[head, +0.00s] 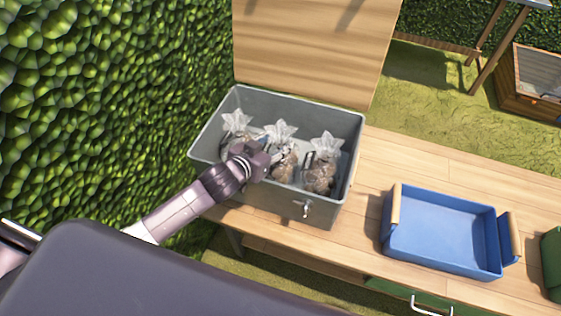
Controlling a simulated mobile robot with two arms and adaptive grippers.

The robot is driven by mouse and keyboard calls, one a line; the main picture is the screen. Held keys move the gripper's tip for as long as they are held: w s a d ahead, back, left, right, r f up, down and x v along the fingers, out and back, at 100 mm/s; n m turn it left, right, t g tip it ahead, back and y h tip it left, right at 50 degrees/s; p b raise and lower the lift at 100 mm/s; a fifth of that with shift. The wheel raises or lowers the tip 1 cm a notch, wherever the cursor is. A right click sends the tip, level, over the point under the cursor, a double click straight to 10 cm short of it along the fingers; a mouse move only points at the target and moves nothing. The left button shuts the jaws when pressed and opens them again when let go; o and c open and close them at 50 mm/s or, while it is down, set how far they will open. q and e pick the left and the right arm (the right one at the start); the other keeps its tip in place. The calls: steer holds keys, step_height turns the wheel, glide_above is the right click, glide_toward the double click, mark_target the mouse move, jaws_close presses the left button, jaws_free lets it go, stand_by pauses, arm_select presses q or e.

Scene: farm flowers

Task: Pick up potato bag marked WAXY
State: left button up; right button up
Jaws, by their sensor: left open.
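A grey metal box (270,203) stands on the wooden bench against the hedge. Inside it are three clear bags of potatoes with gathered tops: a left bag (237,122), a middle bag (281,131) and a right bag (321,172). Small dark tags show on them, but I cannot read which one says WAXY. My left gripper (270,154) is open, reaching over the box's near left wall, close beside the middle bag. It partly hides the left and middle bags. I cannot tell whether it touches one. My right gripper is not in view.
A blue tray (445,231) with wooden handles sits on the bench (380,160) to the right of the box. A green object (553,262) is at the right edge. A wooden panel (310,50) rises behind the box. The hedge (100,110) closes off the left.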

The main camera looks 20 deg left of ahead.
arm_select(q)
steer(key=shift+c, duration=0.4)
jaws_close()
steer(key=shift+r, duration=0.15)
